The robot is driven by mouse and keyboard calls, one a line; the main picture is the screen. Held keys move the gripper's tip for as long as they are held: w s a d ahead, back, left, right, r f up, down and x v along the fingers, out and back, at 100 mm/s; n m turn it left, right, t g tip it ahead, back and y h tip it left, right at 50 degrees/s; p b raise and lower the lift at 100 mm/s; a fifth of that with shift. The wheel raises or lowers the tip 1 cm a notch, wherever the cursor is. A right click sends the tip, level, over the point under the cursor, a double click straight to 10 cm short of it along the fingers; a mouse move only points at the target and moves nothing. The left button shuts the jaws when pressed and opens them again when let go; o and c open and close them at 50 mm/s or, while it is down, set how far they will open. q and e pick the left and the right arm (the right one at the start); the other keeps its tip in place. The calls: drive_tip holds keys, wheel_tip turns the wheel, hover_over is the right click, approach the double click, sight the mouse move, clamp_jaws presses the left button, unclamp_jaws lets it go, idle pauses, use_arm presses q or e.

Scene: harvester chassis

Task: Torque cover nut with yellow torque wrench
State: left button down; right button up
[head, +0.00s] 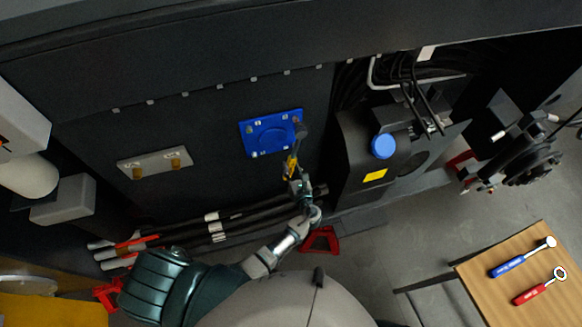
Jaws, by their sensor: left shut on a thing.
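The blue cover (262,140) is a square plate with a round raised middle, fixed on the dark chassis panel. Small light nuts show near its corners. The yellow torque wrench (291,167) has a yellow handle and a dark head. My left gripper (298,184) is shut on the wrench below and right of the cover. The wrench head overlaps the cover's right edge, near the upper right nut. I cannot tell whether the head is seated on that nut. My right gripper is not in view.
A wooden table (490,272) at the lower right holds a blue wrench (507,267) and a red wrench (530,295). A dark housing with a blue cap (383,146) stands right of the cover. Thick hoses (190,230) run below it. A red stand (320,240) is on the floor.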

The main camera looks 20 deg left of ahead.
use_arm(q)
drive_tip(key=shift+d, duration=0.2)
drive_tip(key=shift+a+p, duration=0.2)
drive_tip(key=shift+p, duration=0.15)
drive_tip(key=shift+w+a, duration=0.15)
drive_tip(key=shift+w, duration=0.05)
idle(0.6)
drive_tip(key=shift+w, duration=0.15)
drive_tip(key=shift+w+a, duration=0.45)
drive_tip(key=shift+w, duration=0.1)
drive_tip(key=shift+w+a, duration=0.15)
drive_tip(key=shift+w, duration=0.05)
